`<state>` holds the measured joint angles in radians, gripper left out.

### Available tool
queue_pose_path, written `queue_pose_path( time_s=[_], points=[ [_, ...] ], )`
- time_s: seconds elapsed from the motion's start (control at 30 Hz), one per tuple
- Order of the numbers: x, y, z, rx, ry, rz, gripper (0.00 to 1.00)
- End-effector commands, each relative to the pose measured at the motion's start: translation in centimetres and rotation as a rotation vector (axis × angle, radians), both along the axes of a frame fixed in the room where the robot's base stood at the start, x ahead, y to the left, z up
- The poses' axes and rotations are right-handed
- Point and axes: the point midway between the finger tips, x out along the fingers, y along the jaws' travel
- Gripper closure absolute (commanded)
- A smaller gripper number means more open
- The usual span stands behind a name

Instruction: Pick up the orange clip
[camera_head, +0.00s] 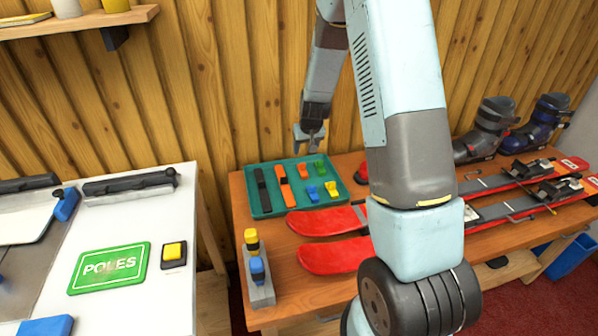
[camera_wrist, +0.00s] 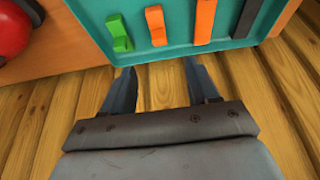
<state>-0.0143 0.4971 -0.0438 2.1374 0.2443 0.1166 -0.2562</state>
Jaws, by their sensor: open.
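The orange clip (camera_head: 304,171) lies in the green tray (camera_head: 263,207) on the wooden bench, between the orange strap (camera_head: 286,186) and the green clip (camera_head: 320,167). In the wrist view the orange clip (camera_wrist: 155,25) is fully inside the tray, beyond my fingertips and roughly centred between them. My gripper (camera_head: 309,146) is above the tray's far edge near the plank wall. In the wrist view my gripper (camera_wrist: 158,72) is open, with nothing between its fingers.
A black strap (camera_head: 262,190), a blue clip (camera_head: 313,193) and a yellow clip (camera_head: 331,189) share the tray. Red skis (camera_head: 327,222) lie in front and to the right. A post block (camera_head: 258,284) stands at the bench's front left. The plank wall (camera_head: 230,90) is close behind.

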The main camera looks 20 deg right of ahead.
Motion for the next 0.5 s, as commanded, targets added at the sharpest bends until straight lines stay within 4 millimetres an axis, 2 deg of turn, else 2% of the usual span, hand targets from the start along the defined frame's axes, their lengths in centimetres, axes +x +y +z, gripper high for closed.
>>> queue_pose_path(
  time_s=[0.33,0.5],
  points=[
    [1.8,0.0,-4.8,0.000,0.004,-0.001,0.40],
    [2.6,0.0,-6.5,0.001,0.002,0.000,0.40]
  ],
)
